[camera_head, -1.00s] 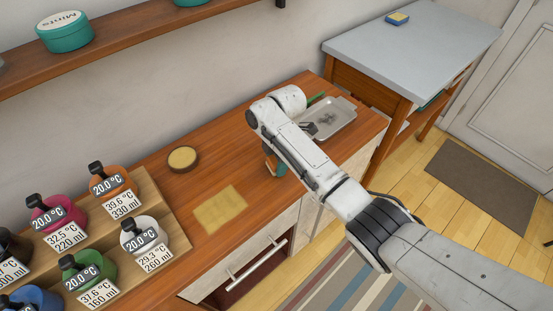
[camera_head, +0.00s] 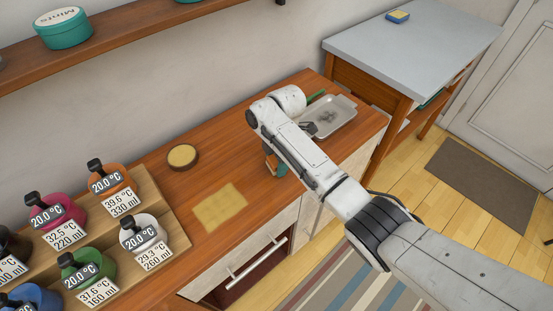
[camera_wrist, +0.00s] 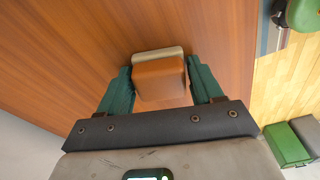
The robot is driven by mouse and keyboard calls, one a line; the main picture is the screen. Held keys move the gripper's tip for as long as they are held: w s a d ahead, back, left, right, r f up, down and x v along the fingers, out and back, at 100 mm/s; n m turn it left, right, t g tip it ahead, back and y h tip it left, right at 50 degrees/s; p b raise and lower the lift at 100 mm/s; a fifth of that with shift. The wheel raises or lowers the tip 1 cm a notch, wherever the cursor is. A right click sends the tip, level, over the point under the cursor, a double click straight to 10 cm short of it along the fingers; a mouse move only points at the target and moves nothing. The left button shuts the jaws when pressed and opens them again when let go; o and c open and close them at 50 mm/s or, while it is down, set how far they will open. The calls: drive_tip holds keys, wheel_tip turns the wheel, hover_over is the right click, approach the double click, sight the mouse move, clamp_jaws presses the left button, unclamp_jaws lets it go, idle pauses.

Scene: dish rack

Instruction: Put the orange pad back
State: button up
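An orange block-shaped pad (camera_wrist: 160,78) with a beige far edge shows between my fingers in the wrist view, over the wooden counter. My gripper (camera_wrist: 160,75) has two teal fingers, one on each side of the pad and very close to it. Whether both fingers press on it or stand just clear I cannot tell. In the head view my arm hides most of the gripper (camera_head: 279,169), which is near the counter's front edge; a bit of orange shows beside it. Whether the pad touches the counter is not clear.
A metal tray (camera_head: 345,108) lies behind my arm at the counter's right end. A yellow square mat (camera_head: 219,207) and a round dark dish (camera_head: 183,157) lie left of my gripper. A stepped wooden rack (camera_head: 172,224) with several labelled bottles stands at left. A grey table (camera_head: 420,45) is beyond.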

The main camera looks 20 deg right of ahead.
drive_tip(key=o, duration=0.4)
drive_tip(key=shift+r, duration=0.1)
drive_tip(key=r, duration=0.3)
drive_tip(key=d+r, duration=0.1)
drive_tip(key=r, duration=0.6)
drive_tip(key=shift+d+r, duration=0.15)
drive_tip(key=shift+r, duration=0.1)
drive_tip(key=shift+c, duration=0.2)
clamp_jaws()
idle(0.5)
idle(0.6)
